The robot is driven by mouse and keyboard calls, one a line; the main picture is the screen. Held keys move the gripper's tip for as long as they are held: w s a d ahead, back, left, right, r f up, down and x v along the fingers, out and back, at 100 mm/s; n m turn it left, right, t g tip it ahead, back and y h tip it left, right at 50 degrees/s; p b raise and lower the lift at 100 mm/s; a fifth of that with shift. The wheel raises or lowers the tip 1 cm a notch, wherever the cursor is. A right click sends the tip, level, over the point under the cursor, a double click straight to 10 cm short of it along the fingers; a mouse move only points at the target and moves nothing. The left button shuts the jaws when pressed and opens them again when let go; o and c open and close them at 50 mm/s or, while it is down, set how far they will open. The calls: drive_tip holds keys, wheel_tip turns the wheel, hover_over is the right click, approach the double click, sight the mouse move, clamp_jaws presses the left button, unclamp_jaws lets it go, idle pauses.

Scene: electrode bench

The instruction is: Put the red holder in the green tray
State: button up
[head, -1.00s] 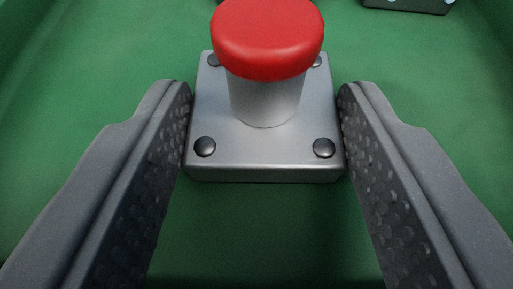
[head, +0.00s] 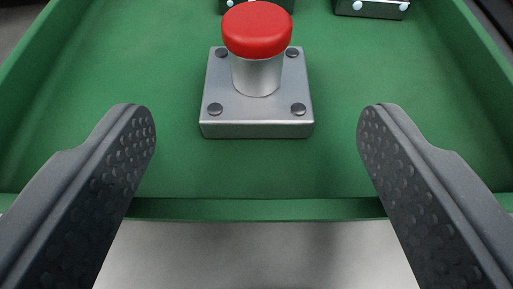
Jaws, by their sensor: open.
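The red holder (head: 257,88) has a red round cap on a grey post and a square metal base with dark bolts at its corners. It stands upright on the floor of the green tray (head: 160,170). My gripper (head: 257,128) is open, its two dark fingers wide apart on either side in front of the holder. Clear gaps show between each finger and the holder, and nothing is between the fingertips.
Two dark green objects with light studs, one (head: 372,8) at the top right and one behind the red cap, are partly cut off at the far side. The tray's near rim (head: 257,209) crosses below, with a grey surface (head: 255,255) in front of it.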

drive_tip(key=p+v, duration=0.1)
drive_tip(key=v, duration=0.7)
wheel_tip(320, 180, up, 18)
drive_tip(key=s+t, duration=0.1)
drive_tip(key=s, duration=0.1)
drive_tip(key=s+r, duration=0.6)
drive_tip(key=r, duration=0.3)
drive_tip(key=s+r, duration=0.6)
drive_tip(key=r, duration=0.4)
drive_tip(key=shift+a+r+t, duration=0.15)
drive_tip(key=shift+r+t, duration=0.1)
drive_tip(key=shift+t, duration=0.15)
drive_tip(key=shift+r+p, duration=0.1)
drive_tip(key=shift+p, duration=0.25)
